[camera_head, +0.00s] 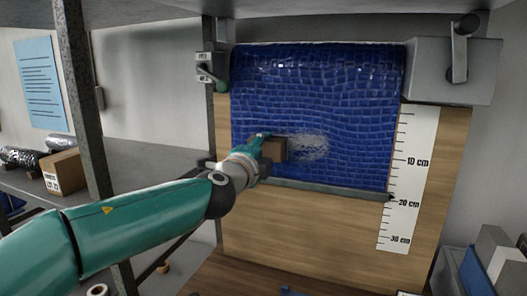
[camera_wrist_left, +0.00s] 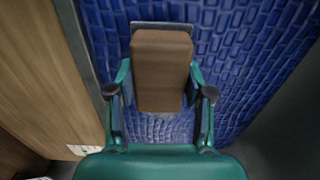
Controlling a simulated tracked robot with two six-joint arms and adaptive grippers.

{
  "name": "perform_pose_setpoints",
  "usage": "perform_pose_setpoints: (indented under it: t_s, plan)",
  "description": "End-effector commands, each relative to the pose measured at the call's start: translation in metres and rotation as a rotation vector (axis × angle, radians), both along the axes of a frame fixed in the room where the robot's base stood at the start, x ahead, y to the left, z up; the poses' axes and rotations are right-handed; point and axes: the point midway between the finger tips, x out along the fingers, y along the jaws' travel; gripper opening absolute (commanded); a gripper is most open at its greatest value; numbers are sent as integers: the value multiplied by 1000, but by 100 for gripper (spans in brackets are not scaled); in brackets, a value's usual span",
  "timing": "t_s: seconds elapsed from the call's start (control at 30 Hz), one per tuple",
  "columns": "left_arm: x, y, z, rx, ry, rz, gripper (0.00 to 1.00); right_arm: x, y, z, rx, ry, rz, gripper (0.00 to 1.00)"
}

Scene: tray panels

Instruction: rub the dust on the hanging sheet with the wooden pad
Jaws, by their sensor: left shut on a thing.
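A blue sheet (camera_head: 350,95) with a brick-like pattern hangs in front of a wooden board, with a grey bar (camera_head: 335,191) along its lower edge. A pale, greyish dust patch (camera_head: 311,149) lies near the middle of the sheet. My left gripper (camera_head: 264,146) is shut on the brown wooden pad (camera_head: 275,150), just left of the dust patch. The left wrist view shows the pad (camera_wrist_left: 161,70) between the two green fingers (camera_wrist_left: 160,95), with the blue sheet (camera_wrist_left: 235,45) close behind it. I cannot tell whether the pad touches the sheet. My right gripper is not in view.
A ruler scale (camera_head: 408,180) runs down the board right of the sheet. A grey box with a crank (camera_head: 455,70) is at the upper right, and a small lever bracket (camera_head: 207,70) at the upper left. A dark post (camera_head: 82,100) stands behind my left arm. A cardboard box (camera_head: 64,171) sits on the left shelf.

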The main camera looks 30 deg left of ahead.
Motion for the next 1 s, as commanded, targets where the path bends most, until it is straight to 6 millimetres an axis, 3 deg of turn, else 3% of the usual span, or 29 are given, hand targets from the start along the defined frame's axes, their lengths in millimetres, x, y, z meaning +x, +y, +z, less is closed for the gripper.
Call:
perform_pose_setpoints:
  t_s: [1.0]
  plan:
    - [20,4,0,0,0,0,24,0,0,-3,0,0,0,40]
